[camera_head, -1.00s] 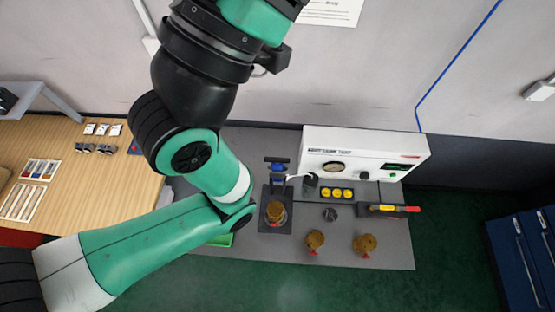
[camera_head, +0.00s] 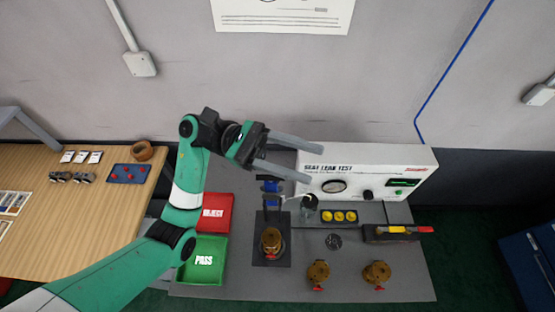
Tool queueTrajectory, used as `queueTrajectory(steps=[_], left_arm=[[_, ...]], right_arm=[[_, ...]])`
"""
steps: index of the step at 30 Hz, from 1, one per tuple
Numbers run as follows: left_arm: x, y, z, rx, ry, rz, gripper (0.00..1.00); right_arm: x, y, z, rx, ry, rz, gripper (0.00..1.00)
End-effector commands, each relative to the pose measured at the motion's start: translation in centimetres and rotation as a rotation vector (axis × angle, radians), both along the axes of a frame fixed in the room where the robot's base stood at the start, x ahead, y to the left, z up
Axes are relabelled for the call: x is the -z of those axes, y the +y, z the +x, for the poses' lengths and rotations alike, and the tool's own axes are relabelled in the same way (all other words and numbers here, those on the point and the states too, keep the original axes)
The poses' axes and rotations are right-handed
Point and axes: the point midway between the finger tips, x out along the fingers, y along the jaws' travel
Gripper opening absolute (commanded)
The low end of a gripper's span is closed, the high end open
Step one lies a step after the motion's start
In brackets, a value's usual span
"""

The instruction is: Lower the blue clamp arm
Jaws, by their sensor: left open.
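The blue clamp arm (camera_head: 271,187) stands at the back of a dark fixture plate (camera_head: 258,242) on the grey bench. It looks raised, and its upper part is partly hidden by my gripper. A brass valve (camera_head: 271,241) sits on that plate in front of the clamp. My left gripper (camera_head: 303,162) is open and empty, its two grey fingers pointing right, above and behind the clamp and in front of the tester. I cannot tell whether a finger touches the clamp. My right gripper is not in view.
The white leak tester (camera_head: 412,162) stands at the back. A red reject tray (camera_head: 229,199) and green pass tray (camera_head: 222,279) lie left of the fixture. Two brass valves (camera_head: 318,273) (camera_head: 377,273) stand at the front right. A dark holder with a yellow-red tool (camera_head: 400,230) lies right.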

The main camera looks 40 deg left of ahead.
Motion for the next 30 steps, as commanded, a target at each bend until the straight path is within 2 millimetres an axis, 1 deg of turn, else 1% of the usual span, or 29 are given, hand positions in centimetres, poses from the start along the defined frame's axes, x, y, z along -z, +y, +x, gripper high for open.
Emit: queueTrajectory(steps=[1,2,3,4,6,7,9,12,17,20,23,30], left_arm=[[7.8,3.2,0.4,-0.063,0.096,0.064,0.52],[11.2,5.1,0.3,-0.096,0.153,0.092,0.52],[15.3,7.6,0.1,-0.149,0.233,0.105,0.52],[17.9,9.5,-0.1,-0.197,0.284,0.099,0.52],[22.0,13.6,-1.0,-0.300,0.352,0.050,0.52],[22.8,14.8,-1.4,-0.332,0.362,0.035,0.52],[23.9,16.8,-2.3,-0.385,0.372,0.017,0.52],[24.1,18.2,-2.8,-0.420,0.373,0.008,0.52],[23.6,18.1,-2.7,-0.421,0.372,0.007,0.52],[23.5,17.2,-2.0,-0.417,0.372,0.008,0.52],[23.4,15.8,-0.7,-0.416,0.370,0.009,0.52],[23.4,11.8,2.9,-0.415,0.371,0.008,0.52]], right_arm=[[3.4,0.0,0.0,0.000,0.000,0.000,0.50],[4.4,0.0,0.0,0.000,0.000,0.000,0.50],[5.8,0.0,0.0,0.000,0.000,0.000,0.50],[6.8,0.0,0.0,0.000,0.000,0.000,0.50],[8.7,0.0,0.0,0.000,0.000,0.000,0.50],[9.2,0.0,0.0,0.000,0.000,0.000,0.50],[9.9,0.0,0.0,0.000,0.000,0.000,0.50],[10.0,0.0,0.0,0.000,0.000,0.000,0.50],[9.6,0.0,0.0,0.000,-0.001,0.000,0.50],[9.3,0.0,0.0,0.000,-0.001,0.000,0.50],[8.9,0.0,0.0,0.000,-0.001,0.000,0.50],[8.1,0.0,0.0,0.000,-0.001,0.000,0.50]])
